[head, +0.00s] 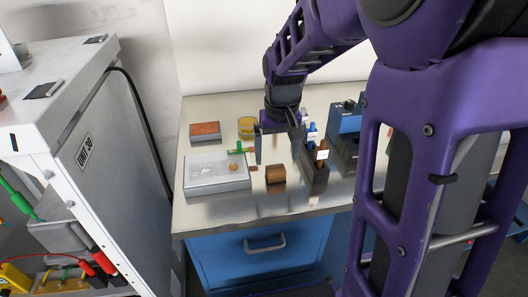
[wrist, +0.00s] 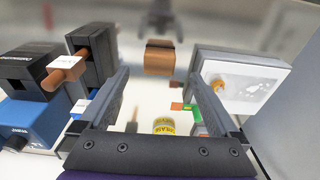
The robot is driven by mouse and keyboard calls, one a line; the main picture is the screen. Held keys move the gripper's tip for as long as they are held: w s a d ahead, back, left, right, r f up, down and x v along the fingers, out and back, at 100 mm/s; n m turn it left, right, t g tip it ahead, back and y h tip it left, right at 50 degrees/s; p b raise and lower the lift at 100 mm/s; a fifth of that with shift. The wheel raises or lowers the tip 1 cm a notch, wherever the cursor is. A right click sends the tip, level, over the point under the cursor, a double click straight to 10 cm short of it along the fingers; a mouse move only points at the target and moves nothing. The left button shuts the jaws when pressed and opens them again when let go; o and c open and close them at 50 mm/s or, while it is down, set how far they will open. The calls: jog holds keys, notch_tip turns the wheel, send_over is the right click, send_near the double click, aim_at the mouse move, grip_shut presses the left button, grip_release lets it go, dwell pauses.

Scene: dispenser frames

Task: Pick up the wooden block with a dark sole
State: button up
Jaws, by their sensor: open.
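The wooden block (head: 275,174) is a small brown block on the metal bench top, near its front edge. In the wrist view the block (wrist: 160,60) stands beyond the fingertips, roughly centred between them, with a dark band along its upper edge in the picture. My gripper (head: 278,158) is open and empty, above and behind the block in the head view. In the wrist view my gripper (wrist: 159,78) shows its two fingers wide apart, with nothing between the tips. The block's underside is hidden.
A pale box with a knob (head: 215,178) stands left of the block. Dark holders (head: 315,180) with a brown rod stand close on its right, by a blue-based unit (head: 345,122). Behind are a yellow jar (head: 247,125), a green piece (head: 237,151) and an orange-topped box (head: 205,130).

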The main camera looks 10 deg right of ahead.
aim_at(276, 168)
jog(key=f, duration=0.2)
jog(key=f+b, duration=0.1)
jog(key=f, duration=0.1)
jog(key=w+f, duration=0.1)
jog(key=f, duration=0.1)
jog(key=shift+f, duration=0.2)
jog(key=shift+r, duration=0.1)
jog(key=c, duration=1.5)
